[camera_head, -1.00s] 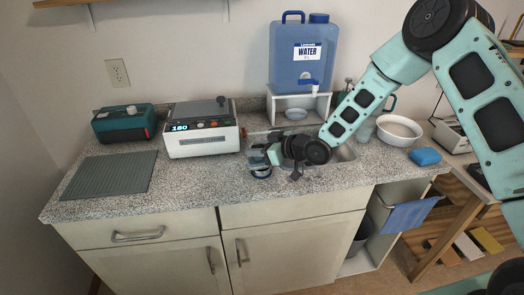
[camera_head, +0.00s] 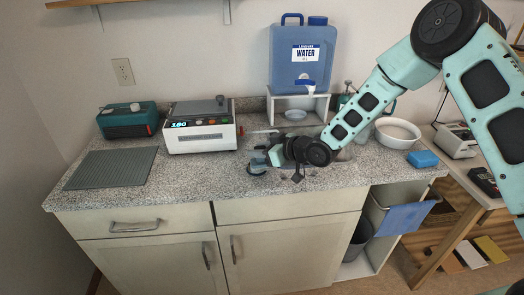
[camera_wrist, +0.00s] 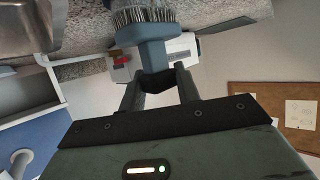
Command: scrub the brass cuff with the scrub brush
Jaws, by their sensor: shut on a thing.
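My gripper (camera_wrist: 160,90) is shut on the scrub brush (camera_wrist: 154,50), a blue-grey brush whose grey bristles show at the top of the wrist view. In the head view my gripper (camera_head: 274,156) is low over the counter in front of the sink, and the brush (camera_head: 257,167) shows at its left end, close to the counter top. I cannot make out the brass cuff in either view. My gripper and the brush may hide it. I cannot tell whether the bristles touch anything.
A blue water jug (camera_head: 302,62) stands on a white stand. A white bowl (camera_head: 397,132) and blue sponge (camera_head: 422,159) are at right. The front counter is clear.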

